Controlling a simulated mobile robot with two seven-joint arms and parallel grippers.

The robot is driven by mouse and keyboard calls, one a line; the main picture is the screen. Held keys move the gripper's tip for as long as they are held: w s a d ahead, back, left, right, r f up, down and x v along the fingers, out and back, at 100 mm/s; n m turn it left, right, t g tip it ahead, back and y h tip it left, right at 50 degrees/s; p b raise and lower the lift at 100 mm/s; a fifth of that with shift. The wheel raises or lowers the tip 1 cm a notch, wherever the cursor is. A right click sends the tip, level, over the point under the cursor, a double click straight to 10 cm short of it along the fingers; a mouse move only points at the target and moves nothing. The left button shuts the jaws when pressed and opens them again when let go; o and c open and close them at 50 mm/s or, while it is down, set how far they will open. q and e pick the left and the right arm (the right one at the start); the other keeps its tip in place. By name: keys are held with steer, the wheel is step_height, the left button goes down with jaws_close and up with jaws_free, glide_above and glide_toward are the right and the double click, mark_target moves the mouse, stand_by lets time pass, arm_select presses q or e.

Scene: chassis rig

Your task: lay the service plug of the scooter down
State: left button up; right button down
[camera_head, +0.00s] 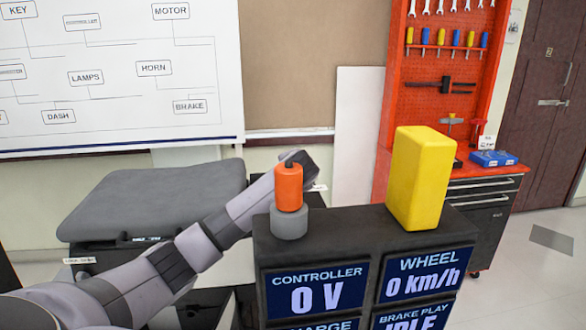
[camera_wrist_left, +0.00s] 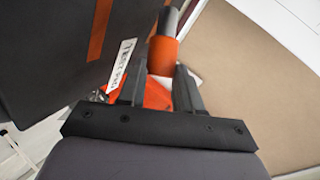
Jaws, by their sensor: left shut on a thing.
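In the left wrist view my left gripper (camera_wrist_left: 160,88) is shut on an orange piece (camera_wrist_left: 157,95), which I take to be the service plug; the black fingers stand on both sides of it. An orange cylinder with a grey rod (camera_wrist_left: 163,55) shows just beyond the fingertips; I cannot tell whether it is joined to the held piece. In the head view my left arm reaches in from the left. Its end passes behind the orange beacon-like cylinder on the display box (camera_head: 288,188), so fingers and plug are hidden there. My right gripper is not in view.
The dark display box (camera_head: 350,222) stands in front, with a yellow block (camera_head: 421,178) on top. A grey padded seat-like slab (camera_head: 150,197) lies left behind the arm. In the wrist view a dark body with an orange stripe (camera_wrist_left: 101,28) and a white label (camera_wrist_left: 121,68) is close by.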

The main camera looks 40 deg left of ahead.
arm_select(q)
steer(key=shift+f, duration=0.35)
steer(key=o, duration=1.1)
step_height(320, 180, up, 20)
steer(key=shift+r, duration=0.1)
